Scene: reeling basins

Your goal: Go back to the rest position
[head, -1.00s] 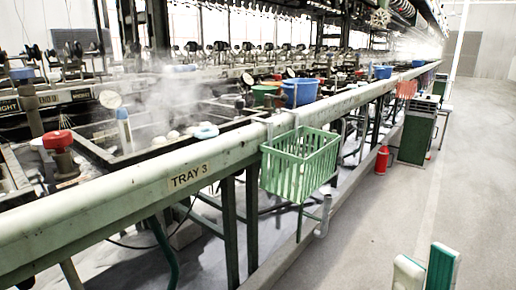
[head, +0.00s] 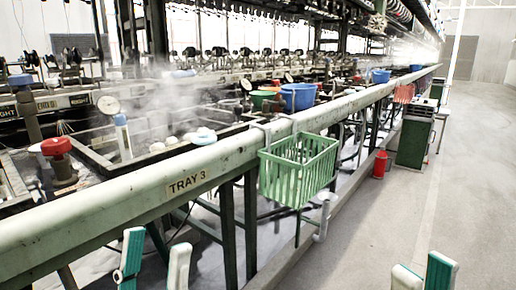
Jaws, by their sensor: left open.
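My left gripper (head: 155,262) shows at the bottom left in the head view. Its green and white fingers point up and stand apart, with nothing between them. It is in front of the long pale rail marked TRAY 3 (head: 187,183). My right gripper (head: 423,275) shows at the bottom right, over the grey floor. Only the tips of its green and white fingers are in view. They show a narrow gap, and the rest of it is cut off by the frame edge.
A green basket (head: 298,172) hangs on the rail's outer side. Steaming basins lie behind the rail, with a red-capped valve (head: 57,148) and a blue bucket (head: 298,97). A red canister (head: 380,164) and a green cabinet (head: 413,140) stand farther along. The floor at right is clear.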

